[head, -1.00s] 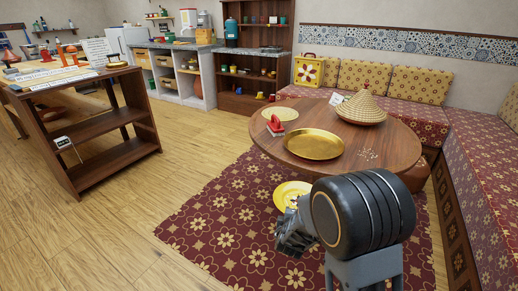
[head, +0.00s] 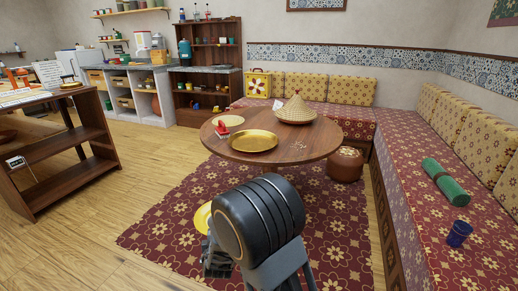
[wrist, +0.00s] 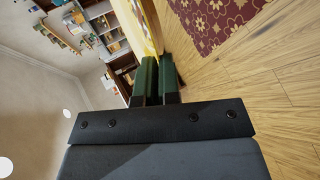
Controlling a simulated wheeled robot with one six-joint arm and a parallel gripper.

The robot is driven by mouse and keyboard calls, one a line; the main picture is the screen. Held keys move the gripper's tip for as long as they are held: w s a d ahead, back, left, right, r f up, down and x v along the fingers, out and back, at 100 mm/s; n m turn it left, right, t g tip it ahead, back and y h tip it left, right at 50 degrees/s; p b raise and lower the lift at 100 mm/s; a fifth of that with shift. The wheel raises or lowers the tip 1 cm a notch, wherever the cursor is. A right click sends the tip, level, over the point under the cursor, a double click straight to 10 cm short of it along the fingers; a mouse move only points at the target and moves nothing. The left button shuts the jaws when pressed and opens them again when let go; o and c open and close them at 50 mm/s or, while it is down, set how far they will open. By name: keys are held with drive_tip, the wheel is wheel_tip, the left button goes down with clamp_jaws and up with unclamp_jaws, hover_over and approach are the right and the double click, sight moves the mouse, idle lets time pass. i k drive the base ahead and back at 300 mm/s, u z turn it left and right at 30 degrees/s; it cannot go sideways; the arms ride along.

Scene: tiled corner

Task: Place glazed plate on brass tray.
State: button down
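The yellow glazed plate (head: 202,217) is partly hidden behind my arm in the head view. In the wrist view the plate (wrist: 150,22) shows nearly edge-on, its rim between the two green finger pads. My gripper (head: 214,262) is shut on it; the gripper also shows in the wrist view (wrist: 158,75). The plate is held off the table, low in front of it, over the rug's left side. The round brass tray (head: 253,141) lies on the front part of the round wooden table, with nothing on it.
The table (head: 310,150) also bears a woven cone-lidded basket (head: 295,111), a red item (head: 221,130) and a pale round mat (head: 229,121). A pouffe (head: 345,165) and patterned bench (head: 420,205) stand right. A dark wooden shelf (head: 65,150) stands left. Rug before the table is open.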

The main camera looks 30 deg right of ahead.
sight(253, 144)
drive_tip(key=z, duration=1.3)
drive_tip(key=i, duration=0.15)
drive_tip(key=u, duration=0.55)
